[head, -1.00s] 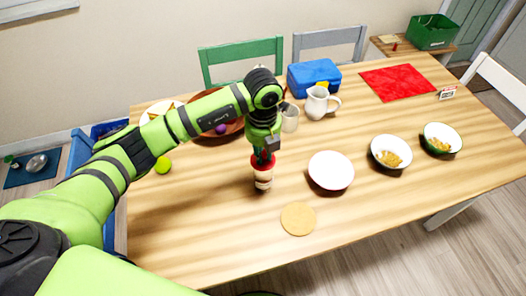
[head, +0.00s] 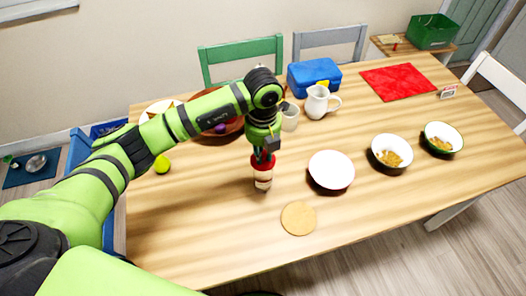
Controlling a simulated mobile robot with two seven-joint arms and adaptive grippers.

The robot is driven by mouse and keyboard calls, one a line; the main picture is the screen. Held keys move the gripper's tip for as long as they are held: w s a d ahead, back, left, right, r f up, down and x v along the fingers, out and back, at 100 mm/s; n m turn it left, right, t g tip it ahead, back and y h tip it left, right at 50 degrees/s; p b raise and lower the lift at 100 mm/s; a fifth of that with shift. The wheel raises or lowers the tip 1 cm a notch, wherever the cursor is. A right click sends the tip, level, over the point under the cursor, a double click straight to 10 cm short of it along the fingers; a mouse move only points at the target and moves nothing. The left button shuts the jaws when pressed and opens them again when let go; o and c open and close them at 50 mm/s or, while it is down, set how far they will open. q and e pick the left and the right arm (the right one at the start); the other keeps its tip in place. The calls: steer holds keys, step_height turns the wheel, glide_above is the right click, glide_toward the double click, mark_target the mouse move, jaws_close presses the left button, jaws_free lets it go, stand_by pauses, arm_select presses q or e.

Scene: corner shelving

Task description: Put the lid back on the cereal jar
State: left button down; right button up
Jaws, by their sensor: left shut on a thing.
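A small jar (head: 263,181) with a pale body and a reddish band stands on the wooden table, left of a white bowl. A red lid (head: 262,162) is at its top. My left gripper (head: 263,156) points straight down over the jar and is shut on the red lid. The lid looks to be on or right at the jar's mouth; whether it is fully seated I cannot tell. The fingertips are small and partly hidden by the gripper body. My right gripper is out of view.
An empty white bowl (head: 331,170) and a round cork mat (head: 298,218) are close by on the right. Two bowls with cereal (head: 391,151) (head: 442,138) stand farther right. A white pitcher (head: 317,102), a grey mug (head: 290,118) and a blue box (head: 314,76) stand behind. The table's front left is clear.

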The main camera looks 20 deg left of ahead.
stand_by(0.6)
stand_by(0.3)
arm_select(q)
steer(key=c, duration=0.6)
jaws_free()
steer(key=shift+r+p, duration=2.2)
steer(key=shift+r, duration=1.35)
jaws_close()
